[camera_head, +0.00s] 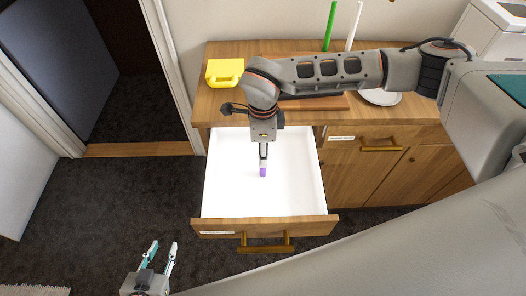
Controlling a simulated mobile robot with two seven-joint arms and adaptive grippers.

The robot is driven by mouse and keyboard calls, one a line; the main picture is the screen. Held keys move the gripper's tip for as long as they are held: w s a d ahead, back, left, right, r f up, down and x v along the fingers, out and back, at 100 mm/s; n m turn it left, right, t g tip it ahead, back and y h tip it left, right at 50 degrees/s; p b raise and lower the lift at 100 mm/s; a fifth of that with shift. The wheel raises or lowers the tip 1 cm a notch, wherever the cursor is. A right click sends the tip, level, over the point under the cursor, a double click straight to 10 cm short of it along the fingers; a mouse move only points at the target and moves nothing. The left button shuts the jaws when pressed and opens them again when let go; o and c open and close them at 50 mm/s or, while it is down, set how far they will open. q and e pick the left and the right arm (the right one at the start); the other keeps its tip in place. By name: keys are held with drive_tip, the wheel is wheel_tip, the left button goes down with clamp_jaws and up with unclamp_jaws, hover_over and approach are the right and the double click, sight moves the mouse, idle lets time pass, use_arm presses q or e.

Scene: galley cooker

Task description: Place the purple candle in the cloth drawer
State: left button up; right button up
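The purple candle (263,172) is short and upright, over the white floor of the open drawer (232,185). My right gripper (263,157), on the arm coming in from the right, points down into the drawer with its fingers closed around the candle's upper end. I cannot tell whether the candle's base touches the drawer floor. The drawer has a wooden front with a bar handle and a small label too small to read. My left gripper (161,254) is open and empty, low at the left over the dark floor.
A yellow container (224,72) stands on the wooden counter at the left. A green candle (330,25), a white candle (354,25) and a white plate (381,96) are at the back right. A closed, labelled drawer (395,137) is right of the open one. The open drawer looks otherwise empty.

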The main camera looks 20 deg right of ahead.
wheel_tip(320, 180, up, 12)
drive_tip(key=shift+r, duration=0.1)
idle(0.8)
